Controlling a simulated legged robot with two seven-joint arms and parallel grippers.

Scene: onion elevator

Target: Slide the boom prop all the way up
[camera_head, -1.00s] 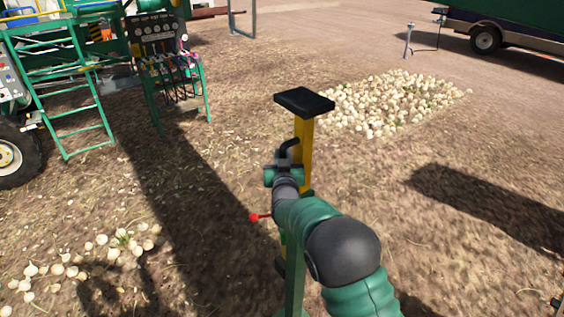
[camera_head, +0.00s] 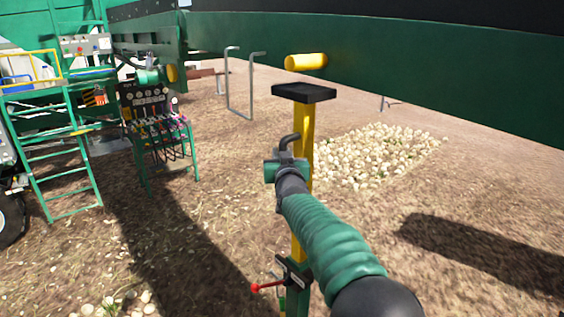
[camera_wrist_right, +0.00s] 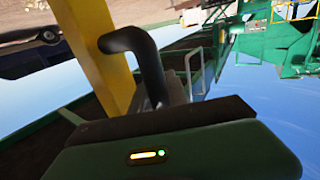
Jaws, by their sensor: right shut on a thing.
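The boom prop is a yellow post (camera_head: 302,215) with a flat black pad (camera_head: 304,92) on top, standing upright in a green sleeve (camera_head: 299,272). A long stretch of yellow shows above the sleeve. A red-knobbed lever (camera_head: 256,288) sticks out left at the sleeve top. My right gripper (camera_head: 284,163) is shut on the prop's bent black handle (camera_head: 289,141); the handle also shows large in the right wrist view (camera_wrist_right: 140,55), beside the yellow post (camera_wrist_right: 100,45). The pad looks just below a yellow cylinder (camera_head: 305,62) on the green boom (camera_head: 430,70); I cannot tell the gap. My left gripper is out of view.
A control stand (camera_head: 155,125) with hoses and a green ladder (camera_head: 60,165) stand at the left. A grey metal frame (camera_head: 240,85) is behind. An onion pile (camera_head: 375,155) lies on the dirt behind the prop, to the right. Open ground surrounds the prop.

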